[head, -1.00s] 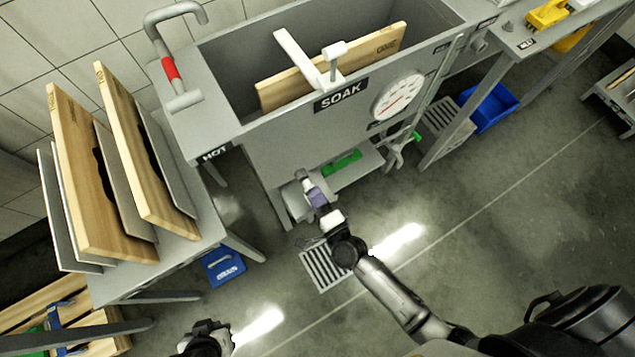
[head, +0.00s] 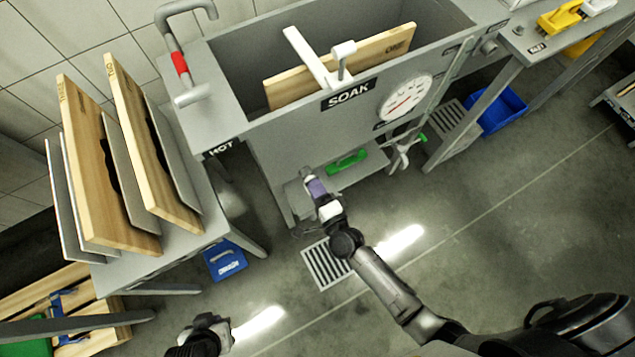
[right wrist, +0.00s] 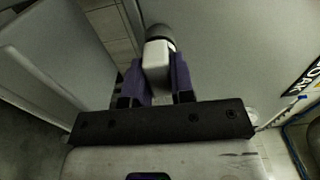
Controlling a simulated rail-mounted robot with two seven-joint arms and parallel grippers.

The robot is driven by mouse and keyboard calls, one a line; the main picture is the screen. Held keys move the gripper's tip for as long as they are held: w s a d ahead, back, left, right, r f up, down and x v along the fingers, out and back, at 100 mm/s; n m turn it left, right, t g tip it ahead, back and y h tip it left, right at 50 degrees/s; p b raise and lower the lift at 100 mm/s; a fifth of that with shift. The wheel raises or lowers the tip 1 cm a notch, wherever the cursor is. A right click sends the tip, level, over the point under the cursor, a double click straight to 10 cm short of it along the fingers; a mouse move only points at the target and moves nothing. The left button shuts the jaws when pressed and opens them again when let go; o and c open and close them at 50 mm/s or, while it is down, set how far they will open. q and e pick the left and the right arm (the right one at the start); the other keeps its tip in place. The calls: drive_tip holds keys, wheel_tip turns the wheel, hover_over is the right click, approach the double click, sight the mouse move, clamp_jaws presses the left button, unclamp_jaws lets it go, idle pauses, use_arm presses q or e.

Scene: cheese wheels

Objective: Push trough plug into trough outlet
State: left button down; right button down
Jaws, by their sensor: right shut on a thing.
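The grey trough (head: 262,150) marked SOAK stands at the upper middle of the head view. My right gripper (head: 316,190) is low in front of its lower part, beside the shelf below it. In the right wrist view, the purple fingers of my right gripper (right wrist: 157,80) are shut on a pale block with a dark round end, seemingly the trough plug (right wrist: 157,57). The plug's dark end points away from the gripper. The trough outlet cannot be made out; the gripper and plug cover that area. My left gripper (head: 208,328) is at the bottom, away from the trough; its jaws are unclear.
A green object (head: 347,162) lies on the lower shelf. A floor drain grate (head: 325,265) lies beneath my right arm.

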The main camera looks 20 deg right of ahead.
drive_tip(key=shift+w, duration=0.25)
drive_tip(key=c, duration=1.1)
unclamp_jaws()
drive_tip(key=shift+o, duration=1)
drive_tip(key=shift+s, duration=0.1)
drive_tip(key=s+d+p, duration=0.1)
drive_tip(key=s+p, duration=0.2)
drive_tip(key=s, duration=1)
drive_tip(key=shift+s+d, duration=0.15)
drive_tip(key=shift+s, duration=0.1)
